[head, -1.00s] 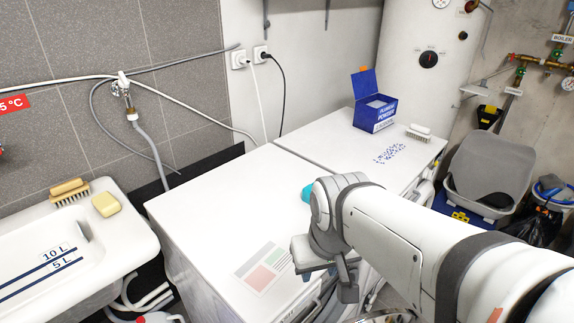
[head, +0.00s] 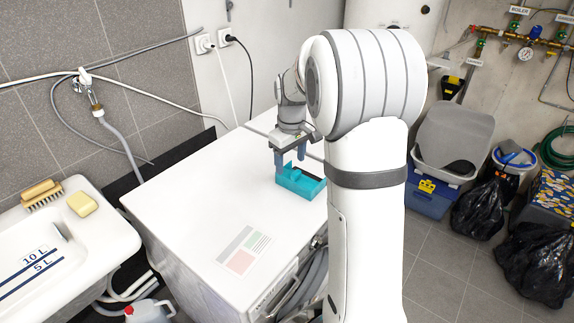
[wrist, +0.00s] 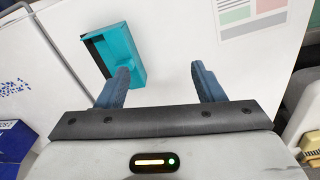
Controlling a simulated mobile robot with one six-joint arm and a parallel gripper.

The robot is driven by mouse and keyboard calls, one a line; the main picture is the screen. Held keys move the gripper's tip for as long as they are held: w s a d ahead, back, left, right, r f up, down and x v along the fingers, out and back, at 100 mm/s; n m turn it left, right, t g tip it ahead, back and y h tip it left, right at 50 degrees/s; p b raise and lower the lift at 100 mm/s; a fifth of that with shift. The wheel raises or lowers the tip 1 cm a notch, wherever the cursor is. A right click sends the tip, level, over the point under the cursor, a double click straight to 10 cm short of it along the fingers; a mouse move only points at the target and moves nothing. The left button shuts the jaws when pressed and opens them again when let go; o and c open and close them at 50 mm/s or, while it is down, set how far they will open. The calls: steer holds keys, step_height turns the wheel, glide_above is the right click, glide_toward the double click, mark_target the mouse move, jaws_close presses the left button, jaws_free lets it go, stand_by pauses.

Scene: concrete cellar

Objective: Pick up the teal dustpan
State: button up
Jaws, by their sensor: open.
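The teal dustpan (head: 300,182) lies on the white machine top (head: 195,200), near its right edge. In the wrist view the dustpan (wrist: 124,55) shows a raised rim and a dark strip along its left side. My gripper (head: 290,160) points down over the dustpan in the head view, its blue fingers spread. In the wrist view my gripper (wrist: 160,72) is open with nothing between the fingers. The left finger overlaps the dustpan's lower edge, and the right finger is over bare white top. I cannot tell whether a finger touches the dustpan.
A printed sheet (head: 244,250) lies flat on the machine top, with clear surface around it. A sink (head: 50,235) with a brush (head: 42,194) and soap (head: 82,203) stands at left. A blue box (wrist: 18,145) shows at the wrist view's lower left. Black bags (head: 480,208) stand at right.

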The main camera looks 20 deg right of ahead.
steer(key=n+p, duration=0.2)
glide_above(296, 172)
steer(key=shift+g, duration=0.4)
steer(key=f, duration=0.4)
steer(key=s+f, duration=0.1)
steer(key=f, duration=0.1)
steer(key=shift+f, duration=0.35)
steer(key=f, duration=0.2)
steer(key=f+p, duration=0.1)
steer(key=f, duration=0.2)
steer(key=w+f+p, duration=0.1)
steer(key=f, duration=0.2)
steer(key=shift+f, duration=0.1)
steer(key=shift+c, duration=0.3)
steer(key=c, duration=1)
